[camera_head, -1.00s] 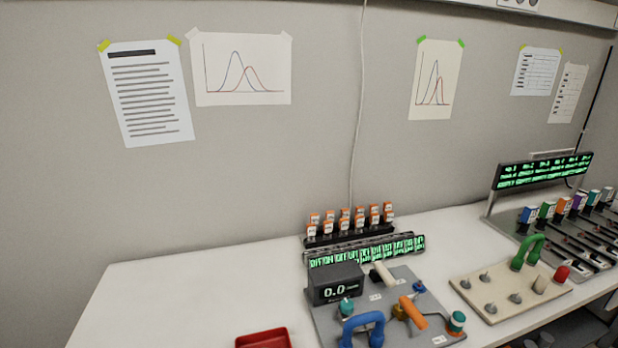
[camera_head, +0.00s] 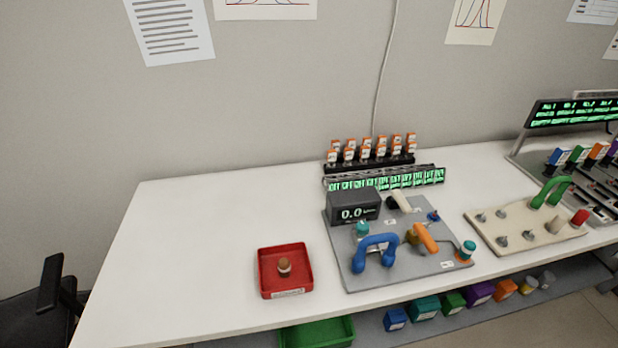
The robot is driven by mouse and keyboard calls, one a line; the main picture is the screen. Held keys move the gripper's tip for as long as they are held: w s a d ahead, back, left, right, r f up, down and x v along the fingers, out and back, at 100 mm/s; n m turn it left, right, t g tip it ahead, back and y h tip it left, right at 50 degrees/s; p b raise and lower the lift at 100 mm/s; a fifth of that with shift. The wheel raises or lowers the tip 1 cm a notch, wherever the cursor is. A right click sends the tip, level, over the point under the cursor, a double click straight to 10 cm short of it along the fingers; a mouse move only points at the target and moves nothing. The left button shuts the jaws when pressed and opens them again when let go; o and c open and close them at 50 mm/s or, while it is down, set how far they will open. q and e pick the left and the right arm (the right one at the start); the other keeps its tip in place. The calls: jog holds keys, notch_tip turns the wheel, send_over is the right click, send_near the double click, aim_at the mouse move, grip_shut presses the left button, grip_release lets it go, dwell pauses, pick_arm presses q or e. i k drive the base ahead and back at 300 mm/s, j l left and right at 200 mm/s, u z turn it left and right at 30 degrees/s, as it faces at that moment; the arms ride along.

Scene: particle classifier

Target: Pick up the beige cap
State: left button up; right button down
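A beige peg-like piece (camera_head: 555,225) stands on the beige board (camera_head: 487,240) at the right, between a green handle (camera_head: 551,192) and a red cap (camera_head: 580,218). A cream cylinder (camera_head: 401,202) lies tilted at the back of the grey panel (camera_head: 345,268). A small piece with a brown top and pale lower part (camera_head: 284,265) stands in the red tray (camera_head: 262,284). I cannot tell for sure which of these is the beige cap. Neither of my grippers is in view.
The grey panel also carries a display box (camera_head: 354,207), a blue handle (camera_head: 373,252) and an orange handle (camera_head: 427,238). A rack of orange-capped vials (camera_head: 371,149) stands behind. The white table (camera_head: 190,240) is clear at left. Coloured containers and a green tray (camera_head: 318,334) sit below.

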aim_at(559, 221)
jog(key=z, duration=1.55)
jog(key=i+l+u, duration=0.3)
jog(key=i+l, duration=0.2)
jog(key=i+l+u, duration=0.1)
jog(key=l, duration=0.3)
jog(key=i+l+u, duration=0.15)
jog(key=i+l, duration=0.2)
jog(key=i+l+u, duration=0.15)
jog(key=l, duration=0.25)
jog(key=i+l+u, duration=0.15)
jog(key=l, duration=0.25)
jog(key=i, duration=0.05)
